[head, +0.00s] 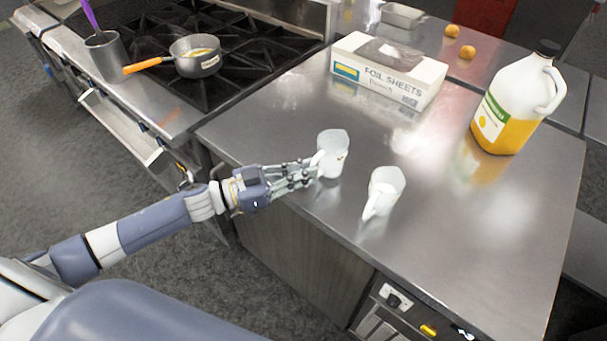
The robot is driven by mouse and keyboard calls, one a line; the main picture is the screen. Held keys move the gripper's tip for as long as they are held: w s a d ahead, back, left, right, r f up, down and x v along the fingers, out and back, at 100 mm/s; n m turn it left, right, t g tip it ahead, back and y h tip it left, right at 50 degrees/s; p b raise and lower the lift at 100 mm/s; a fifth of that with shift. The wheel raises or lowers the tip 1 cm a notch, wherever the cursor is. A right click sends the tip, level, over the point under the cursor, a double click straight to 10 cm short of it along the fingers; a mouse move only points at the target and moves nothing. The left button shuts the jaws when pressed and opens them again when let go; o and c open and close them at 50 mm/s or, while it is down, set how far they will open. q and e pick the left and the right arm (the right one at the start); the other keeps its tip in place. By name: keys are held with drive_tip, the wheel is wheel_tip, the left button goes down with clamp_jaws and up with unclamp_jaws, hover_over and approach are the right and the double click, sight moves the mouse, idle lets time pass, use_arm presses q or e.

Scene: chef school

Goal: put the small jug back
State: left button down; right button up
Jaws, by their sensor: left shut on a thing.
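Two small white jugs are on the steel counter (455,235) in the head view. My left gripper (316,170) is at the first jug (334,150), near the counter's left edge, and is shut on its handle side. This jug is upright; I cannot tell whether its base touches the counter. The second jug (387,188) stands apart, to the right and nearer to me, with its handle toward me. My right gripper is not in view.
A foil sheets box (389,70) and a large jug of orange liquid (515,105) stand farther back. Two oranges (467,52) lie behind. A stove with a saucepan (196,60) is at the left. The counter's front right is clear.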

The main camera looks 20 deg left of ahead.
use_arm(q)
drive_tip(key=shift+f, duration=0.85)
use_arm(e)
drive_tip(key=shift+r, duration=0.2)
use_arm(q)
drive_tip(key=shift+f, duration=0.2)
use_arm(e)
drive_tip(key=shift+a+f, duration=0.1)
use_arm(q)
drive_tip(key=c, duration=1.8)
unclamp_jaws()
drive_tip(key=shift+c, duration=0.2)
drive_tip(key=shift+o, duration=0.8)
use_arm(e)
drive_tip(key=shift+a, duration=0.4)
